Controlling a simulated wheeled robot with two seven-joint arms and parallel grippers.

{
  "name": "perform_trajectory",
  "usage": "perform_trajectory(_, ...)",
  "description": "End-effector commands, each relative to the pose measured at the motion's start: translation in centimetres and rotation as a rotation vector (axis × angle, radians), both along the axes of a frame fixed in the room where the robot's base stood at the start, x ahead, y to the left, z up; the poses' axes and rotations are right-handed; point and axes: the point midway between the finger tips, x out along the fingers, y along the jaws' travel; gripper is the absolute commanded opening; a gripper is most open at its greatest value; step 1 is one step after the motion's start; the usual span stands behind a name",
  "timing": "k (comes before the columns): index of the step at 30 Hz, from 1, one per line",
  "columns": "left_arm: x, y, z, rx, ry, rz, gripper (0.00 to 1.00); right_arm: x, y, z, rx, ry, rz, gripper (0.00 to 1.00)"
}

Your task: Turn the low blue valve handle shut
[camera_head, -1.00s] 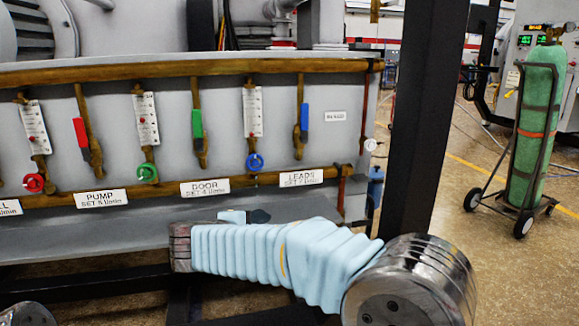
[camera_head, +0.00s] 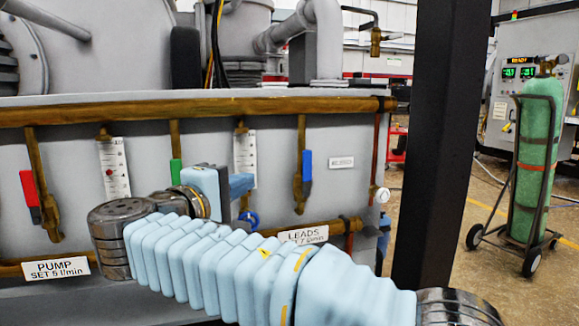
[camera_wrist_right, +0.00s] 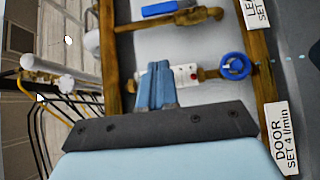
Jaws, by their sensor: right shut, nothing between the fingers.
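A blue round valve handle (camera_head: 249,219) sits low on the panel, below a white flow gauge and partly hidden behind my right arm. It shows clearly in the right wrist view (camera_wrist_right: 235,66), right of my fingertips. A blue lever handle (camera_head: 306,165) hangs higher, on the pipe to the right; it also shows at the wrist view's top edge (camera_wrist_right: 166,7). My right gripper (camera_head: 242,184) is shut and empty in front of the gauge, up and left of the round handle. Its pale-blue fingers (camera_wrist_right: 156,85) appear apart from the round handle. My left gripper is out of view.
A red lever (camera_head: 29,188) and a green lever (camera_head: 176,172) hang on pipes to the left. Brown pipes (camera_head: 200,107) run along the panel. A black post (camera_head: 432,140) stands to the right. A green gas cylinder (camera_head: 533,160) stands beyond it.

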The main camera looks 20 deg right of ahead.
Motion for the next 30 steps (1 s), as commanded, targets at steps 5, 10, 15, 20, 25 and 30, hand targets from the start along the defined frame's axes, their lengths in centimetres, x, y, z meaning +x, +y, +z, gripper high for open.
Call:
perform_trajectory(5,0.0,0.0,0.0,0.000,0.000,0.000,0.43,0.3,-0.3,0.0,0.000,0.001,-0.001,0.00)
perform_trajectory(10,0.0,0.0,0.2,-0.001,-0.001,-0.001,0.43,1.8,-1.7,0.0,0.000,0.001,-0.003,0.00)
perform_trajectory(15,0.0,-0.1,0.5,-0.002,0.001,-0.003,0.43,4.4,-4.2,0.0,-0.001,0.002,-0.004,0.00)
perform_trajectory(20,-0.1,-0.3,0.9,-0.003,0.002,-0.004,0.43,6.9,-6.5,0.0,0.000,0.003,-0.004,0.00)
perform_trajectory(25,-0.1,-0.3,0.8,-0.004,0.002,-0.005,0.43,7.4,-9.1,-0.1,0.001,0.001,-0.001,0.00)
perform_trajectory(30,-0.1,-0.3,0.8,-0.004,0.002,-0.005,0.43,7.5,-10.5,-0.1,0.001,0.002,0.000,0.00)
